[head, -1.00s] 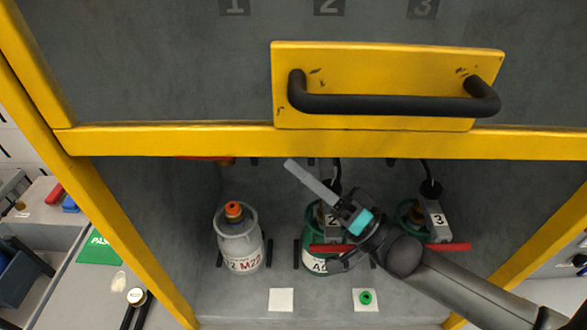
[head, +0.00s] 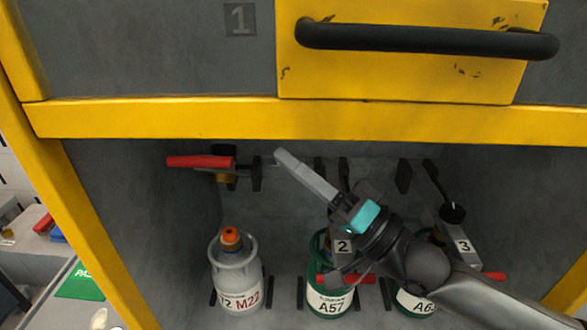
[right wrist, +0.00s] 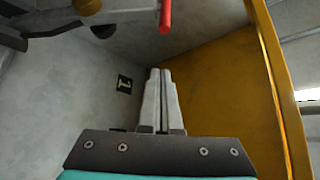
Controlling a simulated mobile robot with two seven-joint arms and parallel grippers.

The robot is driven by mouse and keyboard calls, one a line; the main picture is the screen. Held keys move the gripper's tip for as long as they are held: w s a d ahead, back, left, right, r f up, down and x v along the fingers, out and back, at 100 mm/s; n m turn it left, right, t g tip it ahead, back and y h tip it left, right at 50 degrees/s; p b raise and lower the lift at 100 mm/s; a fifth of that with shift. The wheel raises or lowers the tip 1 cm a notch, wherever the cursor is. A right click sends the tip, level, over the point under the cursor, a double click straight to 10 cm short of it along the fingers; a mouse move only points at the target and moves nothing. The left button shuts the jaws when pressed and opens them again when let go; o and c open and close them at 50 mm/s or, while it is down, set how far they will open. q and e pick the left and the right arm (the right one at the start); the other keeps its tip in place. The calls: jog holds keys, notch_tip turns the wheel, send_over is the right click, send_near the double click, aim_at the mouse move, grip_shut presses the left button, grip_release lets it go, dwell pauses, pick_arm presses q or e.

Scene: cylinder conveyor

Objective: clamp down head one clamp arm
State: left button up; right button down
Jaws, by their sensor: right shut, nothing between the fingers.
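The head one clamp arm has a red handle (head: 198,161) that sticks out level to the left, under the yellow beam. Its dark clamp body (head: 236,168) is on the back wall above the left cylinder (head: 236,274), marked M22 with an orange top. The clamp is raised clear of that cylinder. My right gripper (head: 280,155) is shut and empty, its fingers pointing up and left, just right of the clamp and apart from it in the picture. In the right wrist view, the shut fingertips (right wrist: 160,74) are below the red handle (right wrist: 165,14). My left gripper is not in view.
A yellow beam (head: 180,119) and a black door handle (head: 425,38) cross above the opening. The green cylinder A57 (head: 329,302) and another green one (head: 415,302) stand to the right, partly behind my arm.

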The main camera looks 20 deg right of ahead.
jog(key=p+x, duration=0.2)
jog(key=x, duration=0.6)
jog(key=shift+s+a+f, duration=0.3)
jog(key=shift+s+f, duration=0.4)
jog(key=shift+s+a+f, duration=0.25)
jog(key=shift+s+f, duration=0.4)
jog(key=shift+f, duration=0.05)
jog(key=shift+b, duration=0.3)
jog(key=s+a+f+n+y+b, duration=0.1)
jog(key=s+f+n+b, duration=0.1)
jog(key=f+b, duration=0.3)
jog(key=shift+s+a+f+b, duration=0.25)
jog(key=shift+s+f+b, duration=0.05)
jog(key=shift+s+f, duration=0.5)
